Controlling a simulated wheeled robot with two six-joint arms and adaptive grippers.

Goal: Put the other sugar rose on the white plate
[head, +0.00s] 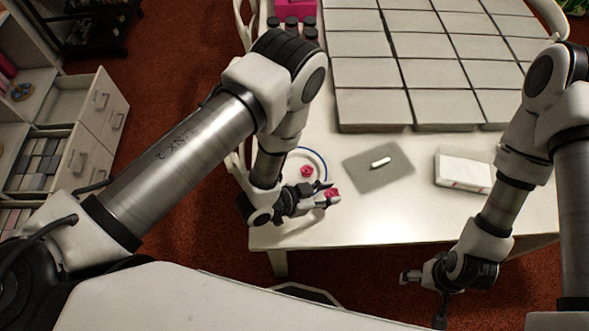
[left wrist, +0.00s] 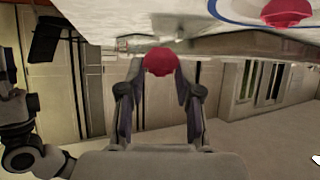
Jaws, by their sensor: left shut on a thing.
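My left gripper (head: 325,195) is shut on a pink-red sugar rose (head: 332,193), just right of the white plate. The held rose also shows between the fingertips in the left wrist view (left wrist: 160,62). Another sugar rose (head: 307,171) lies on the white plate with a blue rim (head: 319,156). That plate and rose also show at the top right of the left wrist view, the rose (left wrist: 287,12) beside the blue rim (left wrist: 222,14). My left arm hides the plate's left part. My right gripper (head: 410,277) hangs off the table's front edge; its finger opening is too small to tell.
A grey mat (head: 360,178) with a small white stick (head: 381,162) lies right of the plate. A white folded item (head: 463,170) lies further right. Large pale blocks (head: 400,70) fill the table's back. A pink box (head: 295,8) and several dark-topped pots stand at the back left.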

